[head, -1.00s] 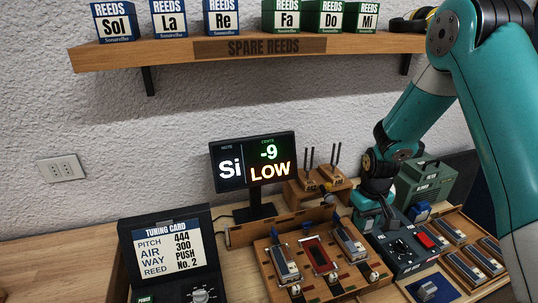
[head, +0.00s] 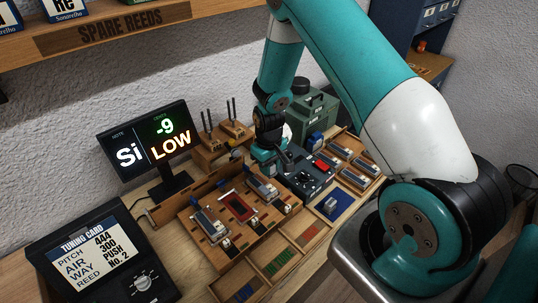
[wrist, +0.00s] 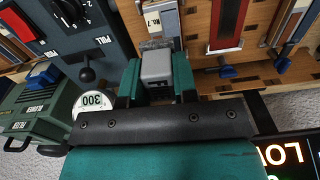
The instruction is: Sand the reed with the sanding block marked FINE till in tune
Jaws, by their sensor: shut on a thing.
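My gripper (wrist: 157,82) is shut on a small grey block (wrist: 157,66) between its teal fingers in the wrist view. No FINE mark can be read on it. The block's far end touches or nearly touches a pale reed plate marked No.7 (wrist: 164,22); contact is not clear. In the head view my gripper (head: 266,158) is at the back of the wooden reed board (head: 222,243), beside the dark control box. The board carries a grey plate (head: 209,225), a red-framed plate (head: 237,206) and another plate (head: 262,188). The tuner screen (head: 150,142) reads Si, -9, LOW.
The control box (head: 308,178) has a red switch. A tray (head: 345,187) of grey pieces lies right of it. A green case (head: 318,115) stands behind. Colored strips lie in front compartments (head: 279,262).

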